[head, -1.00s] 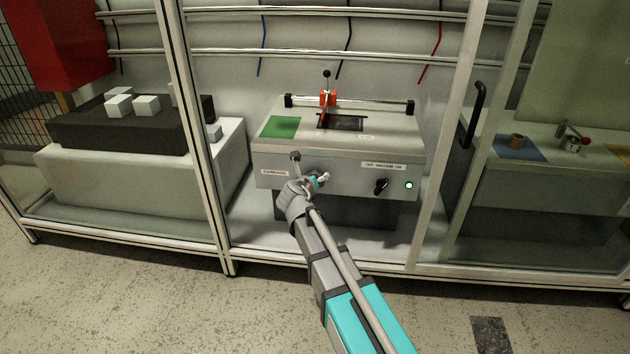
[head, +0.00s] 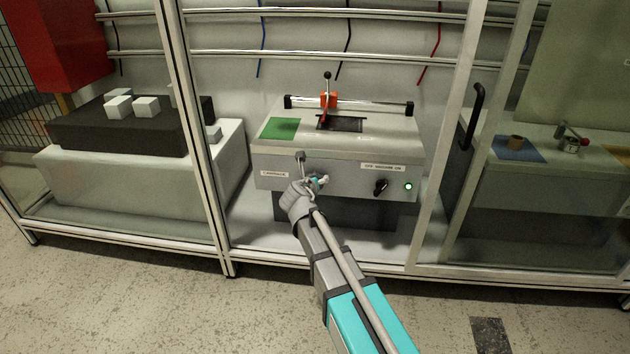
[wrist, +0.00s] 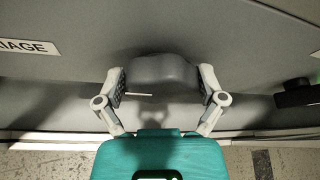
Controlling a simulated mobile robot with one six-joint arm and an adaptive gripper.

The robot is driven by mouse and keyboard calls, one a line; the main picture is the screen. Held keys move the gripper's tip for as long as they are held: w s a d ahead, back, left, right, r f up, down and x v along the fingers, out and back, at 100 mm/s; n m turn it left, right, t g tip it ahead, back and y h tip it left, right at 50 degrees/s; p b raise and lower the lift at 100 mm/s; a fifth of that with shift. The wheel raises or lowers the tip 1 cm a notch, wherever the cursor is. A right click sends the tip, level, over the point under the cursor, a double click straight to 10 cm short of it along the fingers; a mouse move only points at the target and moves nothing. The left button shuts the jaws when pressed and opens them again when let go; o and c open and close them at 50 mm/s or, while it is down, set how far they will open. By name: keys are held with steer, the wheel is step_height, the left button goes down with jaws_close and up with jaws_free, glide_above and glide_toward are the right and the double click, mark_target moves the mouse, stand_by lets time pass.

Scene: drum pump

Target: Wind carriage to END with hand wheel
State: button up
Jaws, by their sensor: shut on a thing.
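The carriage (head: 329,101) is an orange block with a black-knobbed lever. It sits on the bright rail left of the rail's middle, above a dark slot in the bench top. My gripper (head: 311,183) is at the bench's front panel, right of the CARRIAGE label (head: 274,174). In the wrist view my gripper (wrist: 163,82) has its two fingers on either side of a rounded dark grey part, the hand wheel (wrist: 163,69), and is shut on it. In the head view my arm and gripper hide most of the wheel. A small grey knob stands just above the gripper.
A black vacuum knob (head: 380,187) and a lit green lamp (head: 408,187) are right of my gripper on the panel. A green pad (head: 280,128) lies on the bench top. Frame posts (head: 199,130) stand either side of the bay.

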steer(key=m+y, duration=0.3)
steer(key=m, duration=0.1)
steer(key=shift+d, duration=0.2)
steer(key=m+y+b, duration=0.1)
steer(key=m+y, duration=0.1)
steer(key=m, duration=0.1)
steer(key=shift+t, duration=0.3)
steer(key=shift+m, duration=0.3)
steer(key=o, duration=0.8)
